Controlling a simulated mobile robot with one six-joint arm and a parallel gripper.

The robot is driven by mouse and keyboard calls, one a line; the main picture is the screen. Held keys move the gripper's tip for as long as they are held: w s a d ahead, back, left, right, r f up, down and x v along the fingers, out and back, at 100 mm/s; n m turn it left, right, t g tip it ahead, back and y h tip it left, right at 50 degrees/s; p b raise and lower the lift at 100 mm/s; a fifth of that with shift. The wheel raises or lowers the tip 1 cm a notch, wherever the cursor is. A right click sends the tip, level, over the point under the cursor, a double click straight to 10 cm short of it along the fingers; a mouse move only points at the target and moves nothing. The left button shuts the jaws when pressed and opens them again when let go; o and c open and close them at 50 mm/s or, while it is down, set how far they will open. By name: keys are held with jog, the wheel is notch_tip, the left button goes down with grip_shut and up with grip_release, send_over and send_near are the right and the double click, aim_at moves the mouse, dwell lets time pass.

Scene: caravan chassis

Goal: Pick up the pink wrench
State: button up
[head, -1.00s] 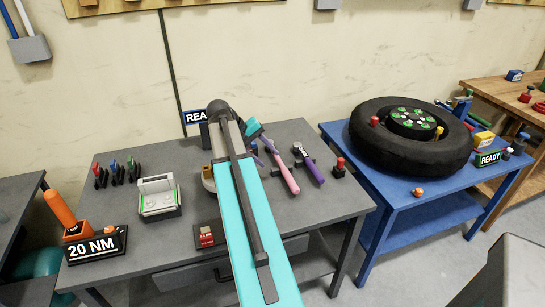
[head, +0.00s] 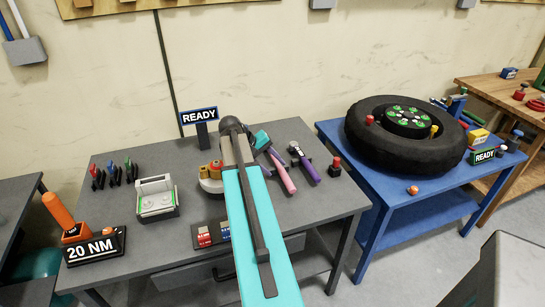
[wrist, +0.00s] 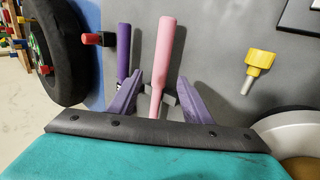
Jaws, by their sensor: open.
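The pink wrench (head: 284,177) lies on the grey table, its upper part hidden by my gripper. In the wrist view its pink handle (wrist: 165,45) points away from me, between my two purple fingers. My gripper (wrist: 158,88) is open, with a finger on each side of the handle and no clear grip on it. In the head view my gripper (head: 267,151) is over the far end of the wrench. A purple wrench (head: 306,170) lies just right of the pink one; in the wrist view it is left of it (wrist: 124,50), close to my left finger.
A red-topped black piece (head: 336,167) stands right of the wrenches. A yellow knob (wrist: 258,62) shows right of my gripper in the wrist view. A READY sign (head: 199,117) stands behind my arm. A blue table (head: 350,150) with a tire (head: 375,152) is at right.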

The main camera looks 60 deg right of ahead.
aim_at(282, 173)
jog(key=shift+s+d+f, duration=0.25)
jog(key=shift+d+f, duration=0.05)
jog(key=shift+f, duration=0.3)
jog(key=shift+s+d, duration=0.1)
jog(key=shift+p+x, duration=1.15)
jog(key=shift+x, duration=1.35)
jog(key=shift+f, duration=0.15)
jog(key=shift+c, duration=0.3)
grip_shut()
